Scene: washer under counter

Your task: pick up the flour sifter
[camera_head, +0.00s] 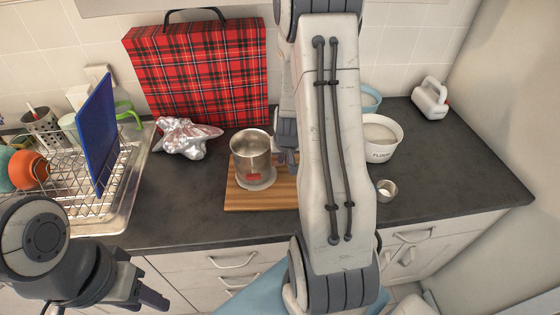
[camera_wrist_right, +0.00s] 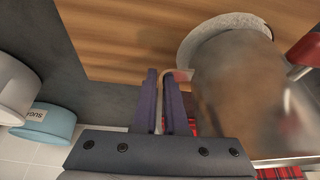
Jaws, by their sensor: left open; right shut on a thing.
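The flour sifter (camera_head: 250,152) is a shiny metal cup with a red part on its front. It is upright over a pale round piece (camera_head: 262,184) on a wooden board (camera_head: 240,200); I cannot tell whether it touches. In the right wrist view the sifter (camera_wrist_right: 235,90) is large and blurred, right of the fingers. My right gripper (camera_wrist_right: 167,85) is shut on a thin part at the sifter's side, likely its handle; my arm hides much of this in the head view. My left gripper (camera_head: 145,296) is open and empty at the lower left, before the counter.
A dish rack (camera_head: 100,195) with a blue board (camera_head: 97,135) stands left. A crumpled foil bag (camera_head: 187,138) and red plaid case (camera_head: 200,70) are behind. A flour bowl (camera_head: 380,140), small metal cup (camera_head: 387,190) and white container (camera_head: 430,98) stand right. Front-left counter is clear.

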